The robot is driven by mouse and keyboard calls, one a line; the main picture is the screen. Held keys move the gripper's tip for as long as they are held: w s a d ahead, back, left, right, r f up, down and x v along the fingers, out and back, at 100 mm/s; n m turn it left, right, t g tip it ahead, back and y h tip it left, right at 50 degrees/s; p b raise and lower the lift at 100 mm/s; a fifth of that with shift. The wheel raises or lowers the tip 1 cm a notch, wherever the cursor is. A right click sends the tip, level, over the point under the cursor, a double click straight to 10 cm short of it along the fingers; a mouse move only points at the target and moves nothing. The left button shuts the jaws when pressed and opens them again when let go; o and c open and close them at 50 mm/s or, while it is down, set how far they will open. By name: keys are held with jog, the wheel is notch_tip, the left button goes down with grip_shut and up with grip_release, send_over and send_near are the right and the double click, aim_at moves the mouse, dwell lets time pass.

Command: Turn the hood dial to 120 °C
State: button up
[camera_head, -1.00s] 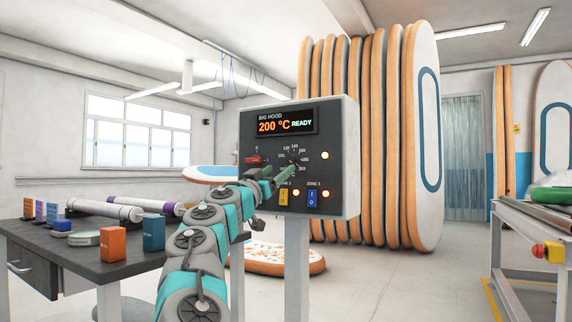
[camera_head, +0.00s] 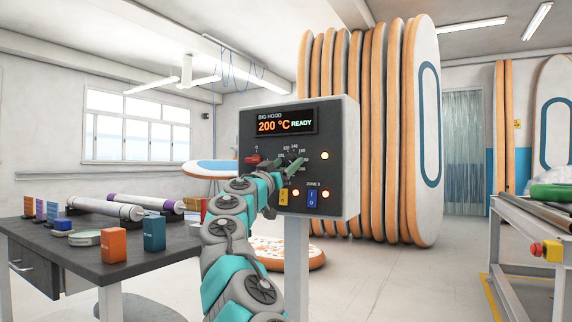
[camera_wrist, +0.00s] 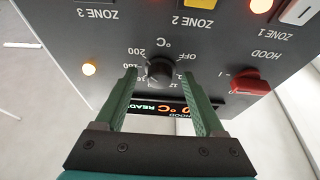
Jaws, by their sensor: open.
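The big hood control box (camera_head: 347,170) stands on a post, and its display (camera_head: 286,122) reads 200 °C READY. The round black dial (camera_wrist: 160,72) sits within a printed temperature scale on the panel; its pointer is too small to read. My gripper (camera_wrist: 160,76) is open, with one green finger on each side of the dial. I cannot tell whether either finger touches it. In the head view my gripper (camera_head: 291,168) is at the panel and largely hides the dial. The wrist view shows the panel upside down.
The red hood switch (camera_wrist: 249,82) is beside the dial. A yellow switch (camera_wrist: 197,4) and a blue switch (camera_head: 312,199) are low on the panel. A dark table (camera_head: 150,258) with boxes and rolls stands at left. Boards (camera_head: 427,130) stand behind.

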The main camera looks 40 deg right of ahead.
grip_shut()
dwell(0.5)
jog(key=shift+f+n+b, duration=0.2)
jog(key=shift+n+b, duration=0.1)
jog(key=shift+b, duration=0.2)
